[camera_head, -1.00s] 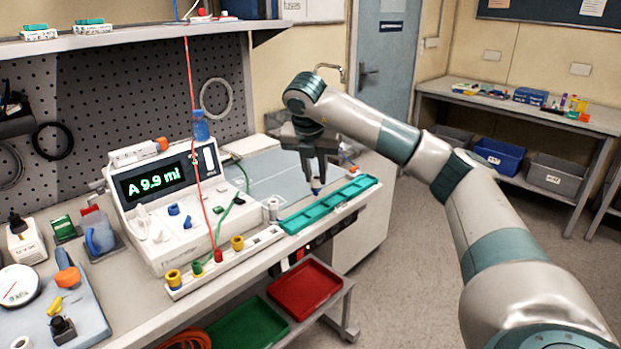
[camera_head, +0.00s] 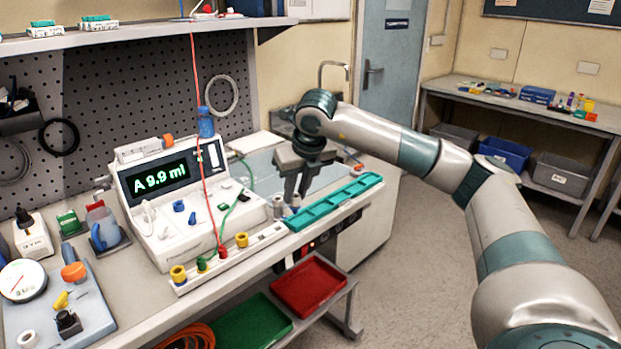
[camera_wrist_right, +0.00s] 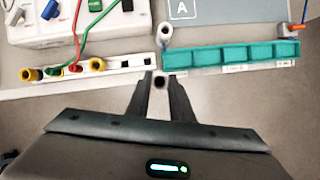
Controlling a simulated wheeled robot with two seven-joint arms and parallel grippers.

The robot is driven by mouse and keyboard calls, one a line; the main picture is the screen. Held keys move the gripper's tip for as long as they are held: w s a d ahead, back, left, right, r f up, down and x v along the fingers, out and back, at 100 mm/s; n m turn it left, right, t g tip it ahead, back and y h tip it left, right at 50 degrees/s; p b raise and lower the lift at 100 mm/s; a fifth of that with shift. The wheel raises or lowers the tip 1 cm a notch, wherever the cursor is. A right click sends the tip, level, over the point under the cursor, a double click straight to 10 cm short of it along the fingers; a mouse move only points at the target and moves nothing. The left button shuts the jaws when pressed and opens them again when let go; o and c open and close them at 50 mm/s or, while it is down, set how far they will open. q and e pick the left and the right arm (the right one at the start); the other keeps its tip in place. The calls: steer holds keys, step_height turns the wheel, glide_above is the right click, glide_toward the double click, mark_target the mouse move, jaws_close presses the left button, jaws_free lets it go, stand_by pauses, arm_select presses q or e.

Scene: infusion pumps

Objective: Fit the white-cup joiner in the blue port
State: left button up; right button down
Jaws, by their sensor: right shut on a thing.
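My right gripper (camera_head: 291,203) is shut on a small joiner (camera_wrist_right: 159,81), a pale piece with a dark centre seen end-on between the fingertips in the right wrist view (camera_wrist_right: 159,76). The fingers point down by the left end of the teal tray. A white upright cylinder (camera_wrist_right: 165,33) stands beside that tray end, apart from the fingers in the wrist view. Blue fittings (camera_head: 179,206) sit on the front of the white pump (camera_head: 150,183), left of my gripper; I cannot tell which is the blue port. My left gripper is not in view.
A white rail (camera_head: 215,265) with yellow, green and red sockets runs before the pump. The teal compartment tray (camera_head: 335,202) lies right of it. A red cord (camera_head: 203,170) hangs in front of the pump. Red (camera_head: 309,283) and green (camera_head: 250,326) trays are below the bench.

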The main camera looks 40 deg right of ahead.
steer(key=s+a+f+m+g, duration=0.3)
steer(key=s+a+m, duration=0.3)
steer(key=a+m, duration=0.6)
steer(key=s+a+f+m+g, duration=0.2)
steer(key=s+a+m+g, duration=0.4)
steer(key=a+m, duration=0.6)
steer(key=s+m, duration=0.1)
steer(key=m, duration=0.9)
steer(key=shift+f+y, duration=0.4)
steer(key=shift+s+a, duration=0.1)
